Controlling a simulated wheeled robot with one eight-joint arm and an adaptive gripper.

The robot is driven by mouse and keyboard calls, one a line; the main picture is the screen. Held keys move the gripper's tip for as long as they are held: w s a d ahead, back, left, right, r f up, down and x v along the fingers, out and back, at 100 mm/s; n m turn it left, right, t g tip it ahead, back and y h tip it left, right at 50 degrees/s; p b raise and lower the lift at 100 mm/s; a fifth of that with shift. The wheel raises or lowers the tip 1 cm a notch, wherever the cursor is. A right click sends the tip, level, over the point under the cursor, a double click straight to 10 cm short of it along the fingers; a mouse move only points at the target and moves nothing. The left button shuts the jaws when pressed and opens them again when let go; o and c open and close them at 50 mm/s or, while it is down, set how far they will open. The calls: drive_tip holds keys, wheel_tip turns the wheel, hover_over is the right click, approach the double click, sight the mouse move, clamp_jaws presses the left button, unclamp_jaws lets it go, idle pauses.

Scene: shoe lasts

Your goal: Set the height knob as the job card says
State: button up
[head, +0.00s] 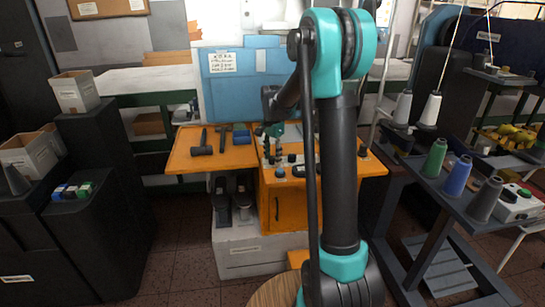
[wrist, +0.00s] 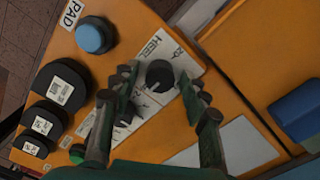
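A round black knob (wrist: 159,74) with a pale pointer line sits on a white scale plate (wrist: 176,48) marked "HEEL" and "20". My gripper (wrist: 158,80) is open, its green-and-black fingers on either side of the knob in the wrist view. I cannot tell whether they touch it. The left finger partly covers the plate's lower marks. In the head view my gripper (head: 275,131) is over the orange bench (head: 218,157), and the knob is too small to make out. A white written sheet (head: 222,62) hangs on the blue panel; its text is unreadable here.
A blue button (wrist: 95,35) marked "PAD" stands beside the plate. Several black labelled pieces (wrist: 62,88) lie at left in the wrist view. A blue block (wrist: 297,110) lies at right. Tools (head: 203,143) lie on the bench's left side. A thread-spool rack (head: 450,190) stands at right.

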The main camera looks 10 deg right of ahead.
clamp_jaws()
drive_tip(key=shift+n, duration=0.3)
drive_tip(key=n, duration=0.3)
drive_tip(key=shift+n, duration=0.3)
drive_tip(key=n, duration=0.4)
drive_tip(key=shift+n, duration=0.3)
drive_tip(key=n, duration=0.4)
drive_tip(key=shift+n, duration=2.5)
